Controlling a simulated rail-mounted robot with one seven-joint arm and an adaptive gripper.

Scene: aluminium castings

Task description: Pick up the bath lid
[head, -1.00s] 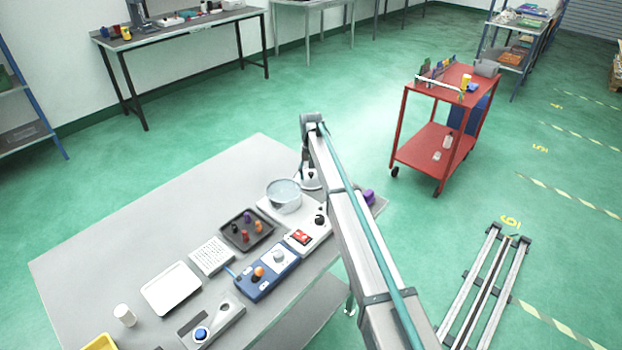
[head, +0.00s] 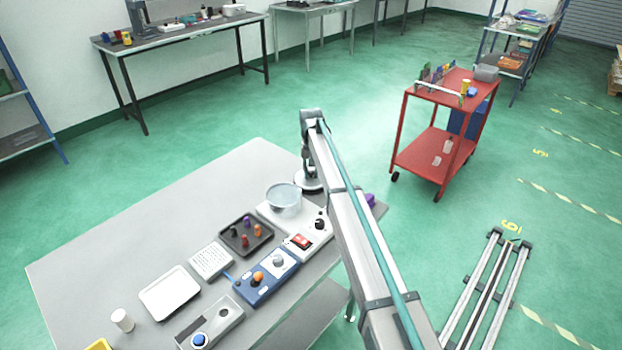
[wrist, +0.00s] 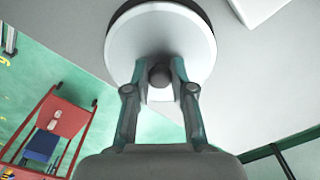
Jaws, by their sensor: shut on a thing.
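The bath lid (wrist: 160,35) is a round white disc with a dark rim and a dark knob (wrist: 160,75), seen close up in the wrist view. My gripper (wrist: 160,72) is shut on that knob, one finger on each side. In the head view the lid (head: 311,189) shows partly beneath my gripper, near the table's far right edge. I cannot tell whether it touches the table. The bath (head: 284,199) is a clear round vessel on a white unit, just left of the lid.
The grey table (head: 130,225) also holds a dark tray (head: 235,242) with small coloured pieces, a blue control box (head: 262,286), a white tray (head: 170,293) and a white cup (head: 122,319). A red cart (head: 425,150) stands on the floor to the right.

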